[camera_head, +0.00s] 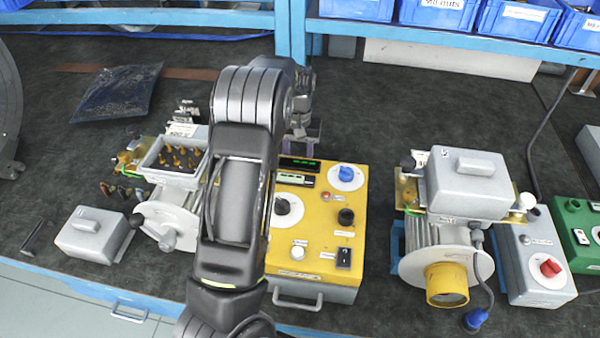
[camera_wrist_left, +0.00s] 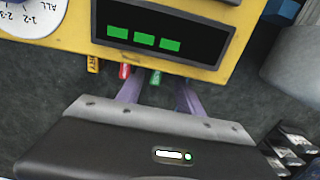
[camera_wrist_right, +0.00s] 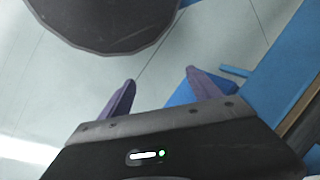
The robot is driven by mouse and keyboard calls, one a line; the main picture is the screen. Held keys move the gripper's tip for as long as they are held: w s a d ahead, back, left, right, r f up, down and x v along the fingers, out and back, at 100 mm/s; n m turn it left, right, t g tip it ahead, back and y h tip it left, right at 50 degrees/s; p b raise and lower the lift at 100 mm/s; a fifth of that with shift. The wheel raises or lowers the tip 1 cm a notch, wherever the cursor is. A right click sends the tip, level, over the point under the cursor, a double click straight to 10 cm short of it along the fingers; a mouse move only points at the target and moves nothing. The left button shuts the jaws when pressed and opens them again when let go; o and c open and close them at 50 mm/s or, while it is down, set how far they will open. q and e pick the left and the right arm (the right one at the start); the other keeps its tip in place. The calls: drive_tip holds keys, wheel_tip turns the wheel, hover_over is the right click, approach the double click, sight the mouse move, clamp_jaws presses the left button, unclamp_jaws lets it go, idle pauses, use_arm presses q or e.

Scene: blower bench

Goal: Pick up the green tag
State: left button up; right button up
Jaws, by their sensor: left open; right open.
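The green tag (camera_wrist_left: 155,78) shows in the left wrist view at the edge of the yellow tester box (camera_wrist_left: 215,62), partly hidden below the edge. A red tag (camera_wrist_left: 125,71) and a yellow tag (camera_wrist_left: 93,64) are beside it to the left. My left gripper (camera_wrist_left: 158,84) is open, its purple fingers on either side of the green tag; contact cannot be told. In the head view my left gripper (camera_head: 304,134) is behind the yellow box (camera_head: 325,225), and the tags are hidden. My right gripper (camera_wrist_right: 158,86) is open and empty; the head view does not show it.
A blower motor (camera_head: 435,250) with a grey terminal box stands right of the yellow box. Another motor (camera_head: 165,220) with an open terminal box is at left. Blue bins (camera_head: 440,12) line the back shelf. Floor and a blue edge (camera_wrist_right: 285,65) show near my right gripper.

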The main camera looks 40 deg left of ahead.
use_arm(q)
drive_tip(key=shift+f, duration=0.2)
drive_tip(key=shift+w+d+f+p, duration=0.1)
drive_tip(key=shift+f+p, duration=0.35)
drive_tip(key=shift+f, duration=0.85)
drive_tip(key=shift+d+f+p, duration=0.1)
drive_tip(key=shift+f+p, duration=0.3)
drive_tip(key=shift+f, duration=0.9)
clamp_jaws()
